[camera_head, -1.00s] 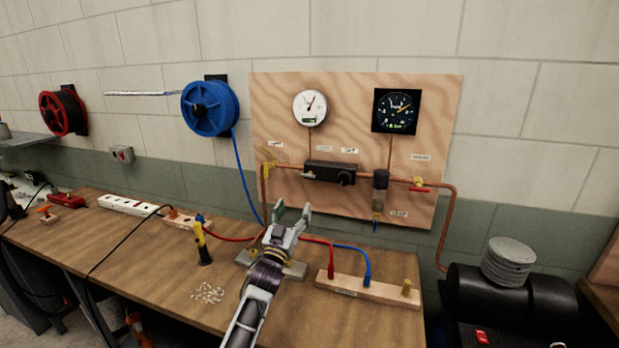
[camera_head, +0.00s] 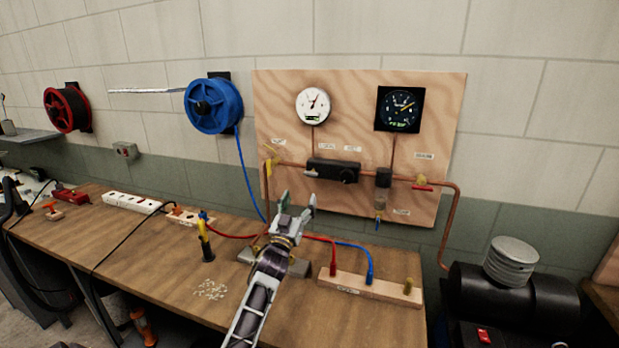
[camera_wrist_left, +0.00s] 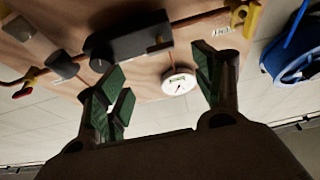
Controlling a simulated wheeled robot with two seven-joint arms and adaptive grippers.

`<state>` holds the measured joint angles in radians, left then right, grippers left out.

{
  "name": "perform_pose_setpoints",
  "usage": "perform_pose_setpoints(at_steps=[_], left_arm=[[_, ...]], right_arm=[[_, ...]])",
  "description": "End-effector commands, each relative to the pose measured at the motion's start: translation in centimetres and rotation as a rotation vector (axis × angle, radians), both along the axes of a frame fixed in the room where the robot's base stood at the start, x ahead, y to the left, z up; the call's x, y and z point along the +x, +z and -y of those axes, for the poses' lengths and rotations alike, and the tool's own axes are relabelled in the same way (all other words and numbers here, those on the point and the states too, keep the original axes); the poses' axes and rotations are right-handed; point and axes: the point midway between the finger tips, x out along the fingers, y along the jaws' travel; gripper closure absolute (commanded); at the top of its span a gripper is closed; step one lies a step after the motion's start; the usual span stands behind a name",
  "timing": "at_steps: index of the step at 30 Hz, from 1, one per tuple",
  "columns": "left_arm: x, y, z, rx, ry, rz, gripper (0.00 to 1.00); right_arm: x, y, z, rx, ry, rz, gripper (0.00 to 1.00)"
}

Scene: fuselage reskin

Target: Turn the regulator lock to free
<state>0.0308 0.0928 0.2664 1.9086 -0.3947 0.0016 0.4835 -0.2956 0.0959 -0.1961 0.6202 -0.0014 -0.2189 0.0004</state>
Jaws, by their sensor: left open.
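The black regulator block (camera_head: 333,170) is mounted on the plywood panel (camera_head: 280,110), in the copper pipe line. A dark round knob (camera_head: 348,175) is at its right and a small pale lever (camera_head: 311,173) at its left end. I cannot tell which part is the lock or read its setting. My left gripper (camera_head: 298,199) is open and empty, below and slightly left of the block, apart from it. In the left wrist view the block (camera_wrist_left: 125,36) shows upside down beyond the green-padded fingers (camera_wrist_left: 160,82), with the knob (camera_wrist_left: 100,64). My right gripper is out of view.
A white gauge (camera_head: 313,103) and a black gauge (camera_head: 399,109) are above the block. A yellow-handled valve (camera_head: 270,160) is left, a red-handled one (camera_head: 422,184) right. A wooden terminal strip (camera_head: 345,284) with red and blue leads lies on the bench (camera_head: 150,263).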

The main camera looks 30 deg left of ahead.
Motion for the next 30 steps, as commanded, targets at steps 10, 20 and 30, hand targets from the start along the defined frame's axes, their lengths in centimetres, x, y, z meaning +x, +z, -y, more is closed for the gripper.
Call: perform_pose_setpoints(at_steps=[10,20,30], left_arm=[[2.8,1.4,-0.7,0.0,0.0,0.001,0.32],[5.4,2.5,-1.3,0.002,0.001,0.001,0.32],[8.1,3.6,-1.9,0.0,0.0,0.002,0.32]], right_arm=[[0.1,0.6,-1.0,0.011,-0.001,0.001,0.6],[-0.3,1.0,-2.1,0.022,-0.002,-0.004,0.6],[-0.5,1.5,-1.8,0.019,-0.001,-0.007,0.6]])
